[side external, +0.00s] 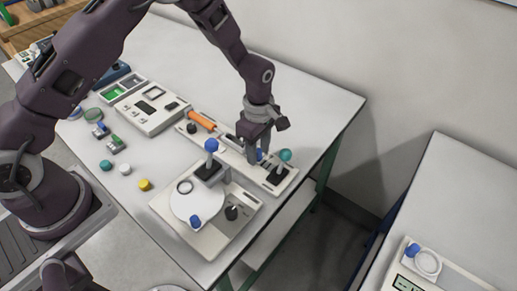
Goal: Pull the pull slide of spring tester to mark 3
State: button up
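A long pale device, which looks like the spring tester (206,134), lies across the table with an orange cylinder at its far left end. A blue part (259,155), perhaps the pull slide's handle, shows low on the device at my gripper's fingers. My gripper (257,153) points down over the right half of the device, with its fingertips at this blue part. I cannot tell whether the fingers are closed on it. A teal-knobbed lever (285,155) stands on a black base at the device's right end. The scale marks are too small to read, and my gripper partly hides the track.
A pale device with a white round plate (196,204) and a blue-knobbed lever (211,146) stands just in front. A panel device (152,107) is at left, with small coloured pieces near the front edge. The table's back right is clear.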

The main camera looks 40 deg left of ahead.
grip_shut()
dwell(1.4)
